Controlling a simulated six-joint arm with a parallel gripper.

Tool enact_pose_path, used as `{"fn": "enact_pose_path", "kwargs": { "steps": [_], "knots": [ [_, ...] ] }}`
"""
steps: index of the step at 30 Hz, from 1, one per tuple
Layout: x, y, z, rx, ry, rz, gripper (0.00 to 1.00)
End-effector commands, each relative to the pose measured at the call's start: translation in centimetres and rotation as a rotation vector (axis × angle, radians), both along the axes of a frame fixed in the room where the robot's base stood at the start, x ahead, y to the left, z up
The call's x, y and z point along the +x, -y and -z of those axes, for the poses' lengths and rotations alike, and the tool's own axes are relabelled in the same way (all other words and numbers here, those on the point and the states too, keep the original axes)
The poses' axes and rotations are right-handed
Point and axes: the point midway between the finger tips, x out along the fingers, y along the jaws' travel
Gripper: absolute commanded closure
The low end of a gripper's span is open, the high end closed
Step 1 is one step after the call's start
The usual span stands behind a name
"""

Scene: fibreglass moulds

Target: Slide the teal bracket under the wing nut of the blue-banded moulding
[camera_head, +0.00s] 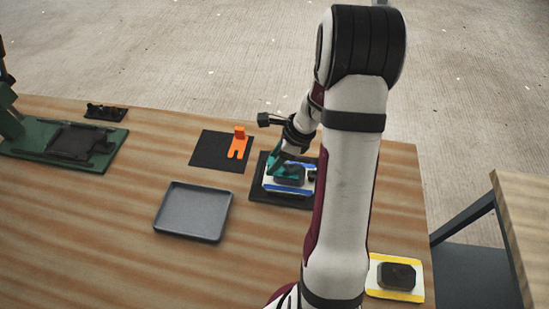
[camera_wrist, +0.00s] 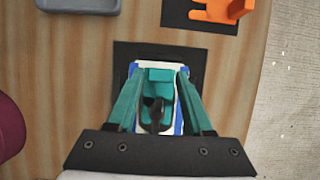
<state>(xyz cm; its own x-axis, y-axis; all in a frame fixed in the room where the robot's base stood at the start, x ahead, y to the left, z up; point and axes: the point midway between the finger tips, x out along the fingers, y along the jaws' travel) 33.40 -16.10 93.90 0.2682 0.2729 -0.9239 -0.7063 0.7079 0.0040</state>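The blue-banded moulding (camera_head: 288,190) lies on a black mat, partly hidden by my arm. It also shows in the wrist view (camera_wrist: 178,122), below my gripper. The teal bracket (camera_wrist: 160,76) lies on it, its raised tab at the far end and its forked part towards the dark wing nut (camera_wrist: 156,112). The fork appears to lie around the nut's stud; whether it is fully under the wings I cannot tell. My gripper (camera_wrist: 161,74) has teal fingers on both sides of the tab, with what looks like a narrow gap on each side.
An orange bracket (camera_head: 238,146) lies on a black mat behind and left. A grey tray (camera_head: 193,212) is at the front left. A yellow-banded moulding (camera_head: 396,278) is at the front right. A green board (camera_head: 36,140) with dark parts is at far left.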

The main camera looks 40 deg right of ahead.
Motion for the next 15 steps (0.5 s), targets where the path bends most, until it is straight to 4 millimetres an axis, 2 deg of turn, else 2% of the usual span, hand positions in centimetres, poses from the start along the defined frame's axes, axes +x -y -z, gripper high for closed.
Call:
{"fn": "enact_pose_path", "kwargs": {
  "steps": [1, 3, 11, 15],
  "knots": [
    [0.0, 0.0, 0.0, 0.000, 0.000, 0.000, 0.38],
    [0.0, 0.0, 0.0, 0.000, 0.000, 0.000, 0.28],
    [0.0, 0.0, -0.1, 0.000, 0.000, 0.000, 0.28],
    [-0.3, 0.5, -1.5, -0.002, 0.003, 0.002, 0.28]
  ]
}}
